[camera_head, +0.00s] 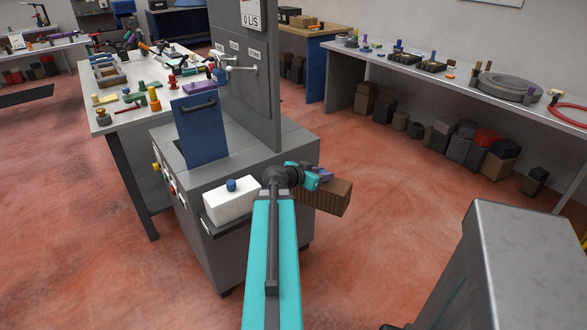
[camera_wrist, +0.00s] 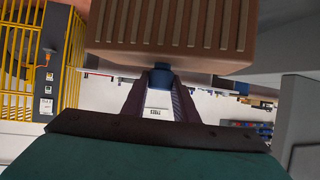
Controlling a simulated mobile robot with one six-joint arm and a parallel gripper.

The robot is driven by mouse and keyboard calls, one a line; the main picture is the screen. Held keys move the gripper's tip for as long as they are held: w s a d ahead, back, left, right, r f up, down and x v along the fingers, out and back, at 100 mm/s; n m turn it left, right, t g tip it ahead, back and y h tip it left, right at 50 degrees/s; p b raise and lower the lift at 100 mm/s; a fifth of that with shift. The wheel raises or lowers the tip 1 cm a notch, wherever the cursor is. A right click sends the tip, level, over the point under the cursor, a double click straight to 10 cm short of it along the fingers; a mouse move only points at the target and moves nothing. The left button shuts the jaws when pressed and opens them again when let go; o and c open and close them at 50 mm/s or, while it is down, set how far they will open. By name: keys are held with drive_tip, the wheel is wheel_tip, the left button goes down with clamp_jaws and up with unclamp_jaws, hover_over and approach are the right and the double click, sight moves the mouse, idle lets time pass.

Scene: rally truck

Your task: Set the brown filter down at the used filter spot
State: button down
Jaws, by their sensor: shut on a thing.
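The brown filter (camera_head: 329,198) is a ribbed block held off the right side of the grey machine (camera_head: 285,150), above the floor. My gripper (camera_head: 313,176) is shut on it. In the wrist view the brown filter (camera_wrist: 185,25) fills the top, and the fingers of my gripper (camera_wrist: 162,85) close on a small blue knob on it. A white ribbed filter (camera_head: 232,203) with a blue knob sits at the front of the machine, left of my arm. I cannot make out a marked used filter spot in these views.
A blue panel (camera_head: 200,130) with a handle stands on the machine. A tool-covered bench (camera_head: 125,115) is behind left. A long grey bench (camera_head: 440,75) runs along the right wall, with boxes beneath. A grey metal box (camera_head: 530,260) fills the lower right. Red floor lies open between.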

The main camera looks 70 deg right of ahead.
drive_tip(key=shift+w+d+f+b, duration=0.1)
drive_tip(key=shift+w+b, duration=0.25)
drive_tip(key=shift+b, duration=1.15)
drive_tip(key=shift+w+d, duration=0.1)
drive_tip(key=shift+w, duration=0.05)
drive_tip(key=w+d+p, duration=0.3)
drive_tip(key=w+d, duration=0.5)
drive_tip(key=w, duration=0.4)
drive_tip(key=shift+w, duration=0.35)
drive_tip(key=shift+f+p, duration=0.55)
drive_tip(key=shift+f, duration=1.1)
drive_tip(key=c, duration=1.4)
unclamp_jaws()
